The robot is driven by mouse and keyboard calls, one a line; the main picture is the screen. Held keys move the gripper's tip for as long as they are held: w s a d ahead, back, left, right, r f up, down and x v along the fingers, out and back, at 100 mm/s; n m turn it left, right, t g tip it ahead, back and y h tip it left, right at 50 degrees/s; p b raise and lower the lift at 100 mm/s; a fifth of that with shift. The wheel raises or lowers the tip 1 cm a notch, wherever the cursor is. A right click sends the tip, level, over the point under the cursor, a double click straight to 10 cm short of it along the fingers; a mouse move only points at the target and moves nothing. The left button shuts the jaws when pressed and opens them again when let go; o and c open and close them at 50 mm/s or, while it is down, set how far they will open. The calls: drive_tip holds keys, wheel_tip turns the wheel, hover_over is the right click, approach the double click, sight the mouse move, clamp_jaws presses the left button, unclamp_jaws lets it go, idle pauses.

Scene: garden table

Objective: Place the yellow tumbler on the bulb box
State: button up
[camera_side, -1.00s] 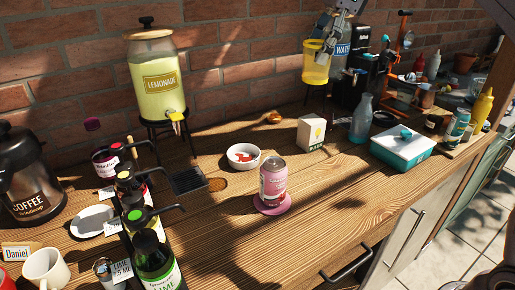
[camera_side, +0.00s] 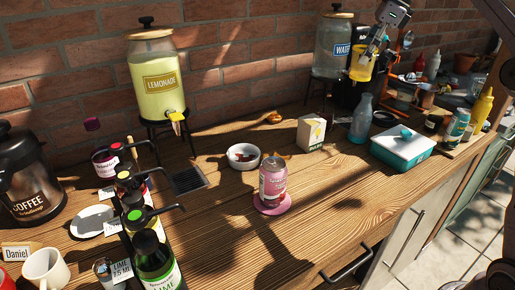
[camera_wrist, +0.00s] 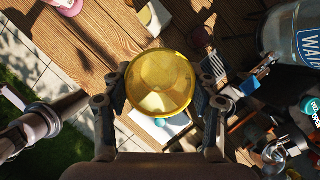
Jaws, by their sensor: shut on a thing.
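The yellow tumbler (camera_side: 361,64) is held in my gripper (camera_side: 366,58), high above the back right of the table, in front of the water dispenser. The bulb box (camera_side: 311,133) is a small white box standing on the table, left of and below the tumbler in the side view. Part of a pale box top, likely the bulb box (camera_wrist: 154,17), shows past the tumbler in the wrist view.
The water dispenser (camera_side: 337,60) and a black machine stand near my gripper. A grey bottle (camera_side: 361,118) and a teal-and-white box (camera_side: 403,150) stand right of the bulb box. A white bowl (camera_side: 243,157) and pink can (camera_side: 273,182) are left.

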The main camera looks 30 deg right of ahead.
wheel_tip(320, 180, down, 2)
drive_tip(key=shift+a+f, duration=0.1)
drive_tip(key=shift+f, duration=0.05)
drive_tip(key=shift+w+a+f, duration=0.2)
hover_over(312, 119)
wheel_tip(312, 119, down, 7)
drive_tip(key=shift+d+f, duration=0.1)
drive_tip(key=shift+f, duration=1.75)
drive_tip(key=shift+f, duration=0.1)
drive_tip(key=o, duration=1.1)
drive_tip(key=shift+o, duration=0.2)
